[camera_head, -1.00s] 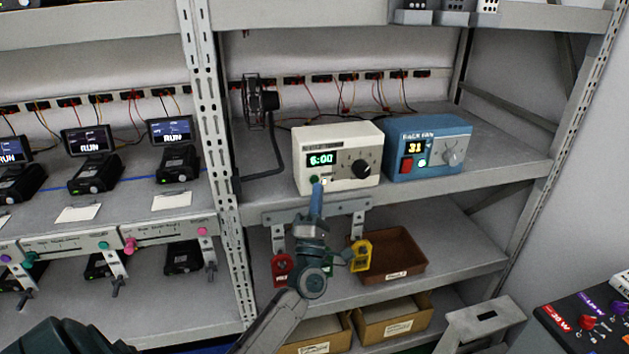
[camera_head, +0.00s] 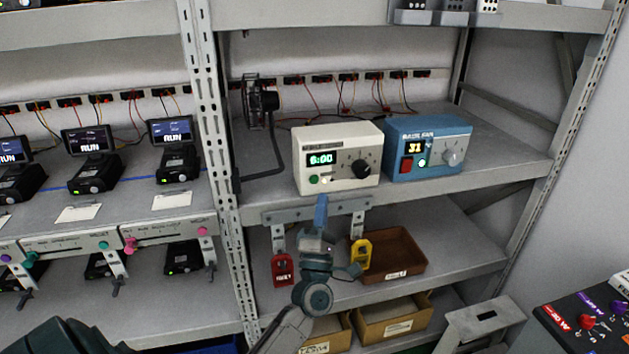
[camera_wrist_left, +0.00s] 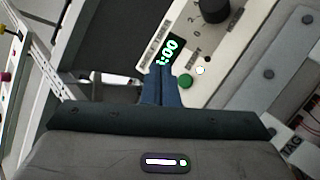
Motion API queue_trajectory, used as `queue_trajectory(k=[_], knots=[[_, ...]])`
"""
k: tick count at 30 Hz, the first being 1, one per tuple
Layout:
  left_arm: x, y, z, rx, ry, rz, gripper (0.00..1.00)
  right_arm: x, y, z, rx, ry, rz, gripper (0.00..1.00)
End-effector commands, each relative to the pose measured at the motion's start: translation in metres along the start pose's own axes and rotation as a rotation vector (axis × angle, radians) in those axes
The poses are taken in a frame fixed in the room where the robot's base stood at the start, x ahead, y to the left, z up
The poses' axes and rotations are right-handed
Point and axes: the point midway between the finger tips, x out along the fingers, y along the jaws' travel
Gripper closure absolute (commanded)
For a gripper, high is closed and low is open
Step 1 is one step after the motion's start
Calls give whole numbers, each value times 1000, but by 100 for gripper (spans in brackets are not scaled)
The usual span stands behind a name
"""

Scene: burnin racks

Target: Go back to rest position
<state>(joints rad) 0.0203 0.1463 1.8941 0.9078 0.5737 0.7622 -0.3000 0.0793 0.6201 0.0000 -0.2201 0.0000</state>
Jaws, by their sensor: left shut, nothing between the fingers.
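My left gripper (camera_head: 321,212) is shut and empty. It points up just below the front of the cream timer box, apart from it as far as the head view shows. In the left wrist view its blue fingertips (camera_wrist_left: 160,85) are closed together in front of the timer panel. The cream timer box (camera_head: 339,155) stands on the middle shelf, its green display reading 6:00, with a green button and a dark knob. It also shows in the left wrist view (camera_wrist_left: 175,25). My right gripper is not in view.
A blue rack-fan box (camera_head: 428,148) stands right of the timer. A rail (camera_head: 290,211) with red (camera_head: 283,270) and yellow (camera_head: 361,254) tags hangs below. A brown tray (camera_head: 405,245) and cardboard boxes (camera_head: 395,317) lie lower. A perforated upright (camera_head: 222,150) stands left, a grey stool (camera_head: 487,318) right.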

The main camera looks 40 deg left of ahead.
Motion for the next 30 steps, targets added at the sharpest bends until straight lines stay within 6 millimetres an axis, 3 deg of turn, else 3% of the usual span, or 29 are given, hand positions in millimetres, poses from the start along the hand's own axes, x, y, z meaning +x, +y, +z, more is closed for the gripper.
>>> queue_trajectory(k=[11,17,20,24,30], knots=[[-1,0,1,6,-8,-5,100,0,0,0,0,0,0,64],[-25,-8,29,146,-191,-115,100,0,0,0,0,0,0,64],[-55,-19,52,293,-369,-219,100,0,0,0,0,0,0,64],[-109,-35,72,517,-632,-373,100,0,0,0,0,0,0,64],[-198,-51,69,829,-1000,-596,100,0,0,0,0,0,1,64]])
